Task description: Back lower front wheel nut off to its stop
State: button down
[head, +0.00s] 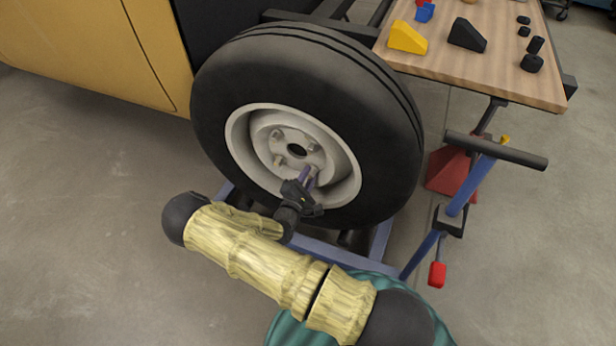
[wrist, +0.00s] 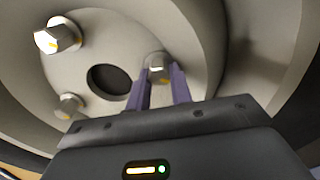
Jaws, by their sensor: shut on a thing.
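The front wheel (head: 297,68) has a black tyre and a pale rim (head: 247,148) with a dark centre hole. My gripper (head: 308,176) reaches to the lower right of the hub in the head view. In the wrist view my gripper's purple fingers (wrist: 160,82) are shut on a wheel nut (wrist: 157,64), which shows between their tips. The fingers hide its sides. Two other nuts show in the wrist view, one at upper left (wrist: 58,35) and one lower down (wrist: 69,106), both with yellow marks.
A wooden bench (head: 548,88) at upper right holds a yellow wedge (head: 407,37), a black wedge (head: 467,34) and small dark parts. A blue stand (head: 468,186) with a black bar and a red block (head: 450,170) are right of the wheel. The floor at left is clear.

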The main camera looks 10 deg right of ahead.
jog(key=shift+f, duration=0.1)
jog(key=c, duration=1.3)
grip_release()
jog(key=shift+o, duration=0.2)
jog(key=p+v, duration=0.4)
jog(key=v, duration=1.3)
jog(key=shift+s, duration=0.2)
jog(key=shift+w+a, duration=0.1)
